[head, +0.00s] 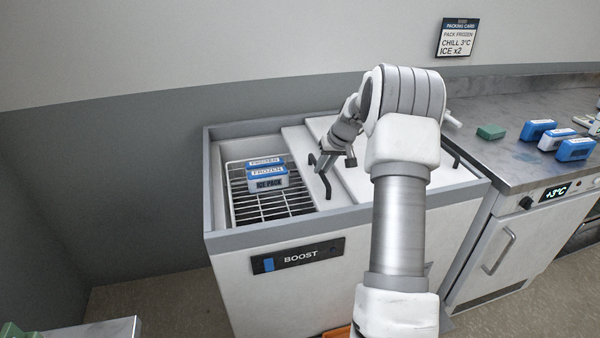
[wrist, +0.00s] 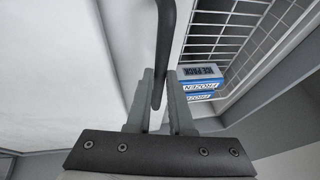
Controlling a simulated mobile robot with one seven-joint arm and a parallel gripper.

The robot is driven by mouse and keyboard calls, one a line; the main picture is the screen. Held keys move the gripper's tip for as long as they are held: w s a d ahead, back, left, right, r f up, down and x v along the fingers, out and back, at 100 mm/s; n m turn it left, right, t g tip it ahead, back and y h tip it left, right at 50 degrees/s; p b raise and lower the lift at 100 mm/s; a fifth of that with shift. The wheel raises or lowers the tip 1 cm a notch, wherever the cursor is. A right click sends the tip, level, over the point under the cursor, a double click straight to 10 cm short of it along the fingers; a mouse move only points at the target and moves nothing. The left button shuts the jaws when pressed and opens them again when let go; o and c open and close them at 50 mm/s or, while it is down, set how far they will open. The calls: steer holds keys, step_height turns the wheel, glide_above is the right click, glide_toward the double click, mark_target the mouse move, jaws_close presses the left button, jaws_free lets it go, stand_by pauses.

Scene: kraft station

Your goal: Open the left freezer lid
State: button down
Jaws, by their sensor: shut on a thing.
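The chest freezer (head: 330,285) with a BOOST label stands in the middle of the head view. Its left lid (head: 300,141) is a white panel lying to the right of an open left bay, so the wire basket (head: 275,205) is exposed. My gripper (head: 322,160) is at this handle. In the wrist view its fingers (wrist: 160,90) are shut on the bar, one on each side. My arm hides part of the freezer's right side.
Blue and white ice packs (head: 267,179) marked FROZEN lie in the basket. A second dark handle (head: 452,153) shows at the freezer's right. A grey counter (head: 500,170) with blue packs (head: 537,130) and a green block (head: 491,132) adjoins it. A wall is close behind.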

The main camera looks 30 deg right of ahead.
steer(key=shift+s+d, duration=0.15)
steer(key=shift+d, duration=0.5)
steer(key=shift+s+d, duration=0.15)
steer(key=shift+d, duration=0.45)
steer(key=c, duration=0.8)
jaws_free()
steer(key=p+v, duration=0.1)
steer(key=v, duration=1.6)
steer(key=shift+r, duration=0.2)
